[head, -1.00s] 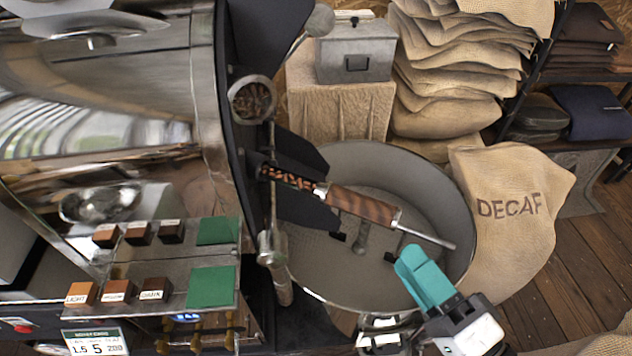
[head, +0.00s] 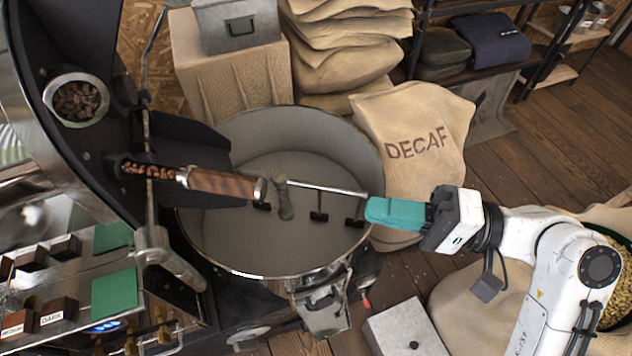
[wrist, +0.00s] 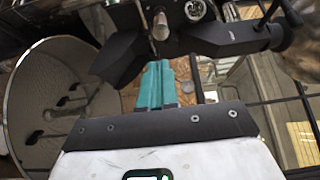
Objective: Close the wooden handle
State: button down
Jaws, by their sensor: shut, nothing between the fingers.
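The wooden handle (head: 225,183) is a brown, striped grip with metal ends, sticking out to the right from the roaster's dark front. An open scoop section with beans (head: 150,171) shows between the grip and the roaster. My gripper (head: 369,210) has teal fingers, shut and empty, to the right of the handle and clearly apart from it in the picture. It overlaps the bowl's right rim; its height above the rim is unclear. In the wrist view my teal fingers (wrist: 155,66) point toward dark machine parts, and a short cylinder (wrist: 161,25) lies beyond them; I cannot tell if it is the handle.
A round metal cooling bowl (head: 250,262) lies under the handle, with a thin metal bar (head: 325,188) across it. A bean-filled sight glass (head: 76,100) is above left. A DECAF sack (head: 415,125) stands behind the bowl. A grey box (head: 405,330) is in front.

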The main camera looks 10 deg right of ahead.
jog(key=p, duration=0.2)
send_near(211, 181)
jog(key=shift+w+d+f, duration=0.1)
jog(key=shift+w+f, duration=0.05)
jog(key=shift+f, duration=0.25)
jog(key=shift+w+d+f, duration=0.1)
jog(key=shift+w+f, duration=0.1)
jog(key=shift+f, duration=0.2)
jog(key=p+x, duration=0.2)
jog(key=x, duration=0.8)
jog(key=shift+w+a, duration=0.15)
jog(key=shift+a, duration=0.2)
jog(key=shift+a+r, duration=0.1)
